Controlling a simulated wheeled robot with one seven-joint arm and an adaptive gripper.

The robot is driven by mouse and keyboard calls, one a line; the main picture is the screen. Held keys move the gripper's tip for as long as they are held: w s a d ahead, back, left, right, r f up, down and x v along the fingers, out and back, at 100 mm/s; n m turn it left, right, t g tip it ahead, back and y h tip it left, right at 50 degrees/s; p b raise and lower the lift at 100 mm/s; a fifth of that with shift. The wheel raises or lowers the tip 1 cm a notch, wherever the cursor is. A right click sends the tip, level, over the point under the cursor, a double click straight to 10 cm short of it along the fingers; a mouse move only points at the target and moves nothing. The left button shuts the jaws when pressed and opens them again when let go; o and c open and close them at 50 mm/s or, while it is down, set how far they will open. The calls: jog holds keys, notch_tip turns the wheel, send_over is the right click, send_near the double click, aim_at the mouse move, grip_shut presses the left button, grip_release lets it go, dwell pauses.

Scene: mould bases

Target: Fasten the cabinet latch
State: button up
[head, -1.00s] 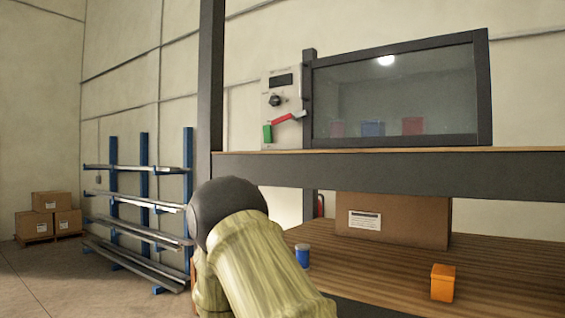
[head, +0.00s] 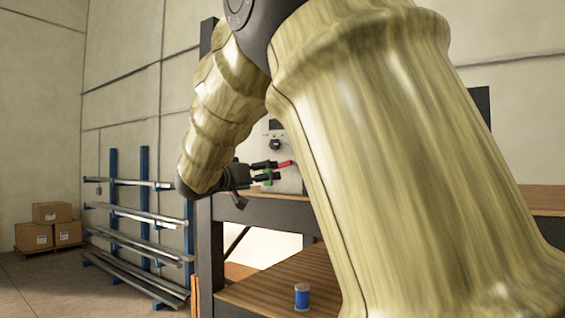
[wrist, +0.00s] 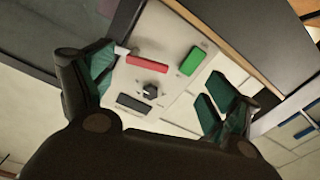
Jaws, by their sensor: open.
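The latch has a red handle (head: 285,163) on a pale panel (head: 290,182) beside the cabinet. In the wrist view the red handle (wrist: 148,60) lies between my open fingers, nearer the left one, with its pale end by the door side. A separate green block (wrist: 193,60) sits past its other end. My gripper (head: 265,172) is in front of the panel; it also shows in the wrist view (wrist: 160,82), empty. I cannot tell whether a finger touches the handle. My arm hides most of the glazed cabinet door; its dark edge (wrist: 40,45) shows at the left.
The panel also has a black knob (wrist: 150,90) and a dark display (wrist: 133,103). The shelf edge (head: 265,208) runs just below the panel. A blue can (head: 302,297) stands on the lower wooden shelf. A blue rack (head: 115,190) and boxes (head: 52,213) stand left.

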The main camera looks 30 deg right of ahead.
aim_at(280, 167)
jog(key=shift+m+g, duration=0.3)
jog(key=w+d+p, duration=0.1)
jog(key=d, duration=0.2)
jog(key=w+d+r+p, duration=0.1)
jog(key=d+p, duration=0.1)
jog(key=d, duration=0.1)
jog(key=w+d+r+p, duration=0.1)
jog(key=d+p, duration=0.1)
jog(key=d, duration=0.2)
jog(key=shift+w+r, duration=0.2)
jog(key=shift+w, duration=0.05)
jog(key=shift+s+a+r, duration=0.1)
jog(key=shift+a, duration=0.1)
jog(key=c, duration=1)
